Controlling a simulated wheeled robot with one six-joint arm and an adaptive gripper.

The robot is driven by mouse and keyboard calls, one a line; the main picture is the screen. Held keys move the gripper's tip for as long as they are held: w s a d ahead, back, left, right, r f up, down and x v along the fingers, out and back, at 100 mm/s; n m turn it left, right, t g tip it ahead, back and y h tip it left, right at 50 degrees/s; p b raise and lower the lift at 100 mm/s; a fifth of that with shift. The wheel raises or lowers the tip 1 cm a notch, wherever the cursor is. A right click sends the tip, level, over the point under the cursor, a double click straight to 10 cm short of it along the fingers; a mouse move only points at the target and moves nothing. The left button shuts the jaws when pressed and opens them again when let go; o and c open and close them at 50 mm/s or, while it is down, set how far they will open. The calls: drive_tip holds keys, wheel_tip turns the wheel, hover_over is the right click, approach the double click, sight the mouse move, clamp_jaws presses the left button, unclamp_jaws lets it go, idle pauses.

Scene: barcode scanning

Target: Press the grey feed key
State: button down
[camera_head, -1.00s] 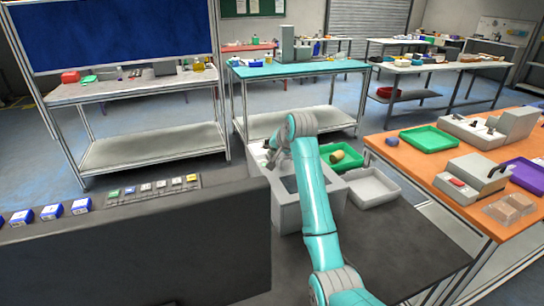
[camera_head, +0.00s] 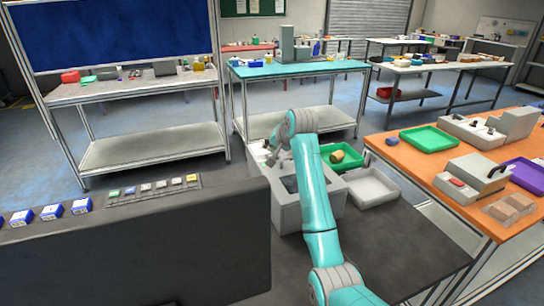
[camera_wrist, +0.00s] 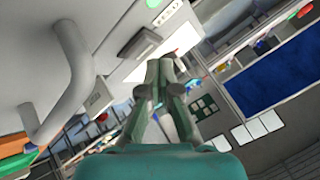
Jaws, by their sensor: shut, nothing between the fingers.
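A light grey machine (camera_head: 290,215) stands on the dark bench, with my arm over it. In the wrist view its pale panel (camera_wrist: 65,15) has a small lettered label (camera_wrist: 168,12), too small to read surely, beside a green spot (camera_wrist: 152,3). A dark grey block (camera_wrist: 138,42) sits near my fingertips. I cannot tell for certain which part is the grey feed key. My gripper (camera_wrist: 160,64) is shut and empty, its tips close to the machine; contact cannot be made out. In the head view my gripper (camera_head: 274,155) is small and partly hidden by my arm.
A thick grey curved handle or tube (camera_wrist: 70,75) stands out left in the wrist view. A green tray (camera_head: 352,157) and a grey tray (camera_head: 372,190) lie right of the machine. A dark panel (camera_head: 140,245) rises at front left. The bench's front right is clear.

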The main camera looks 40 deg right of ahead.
drive_tip(key=shift+r, duration=0.2)
drive_tip(key=shift+r, duration=2.45)
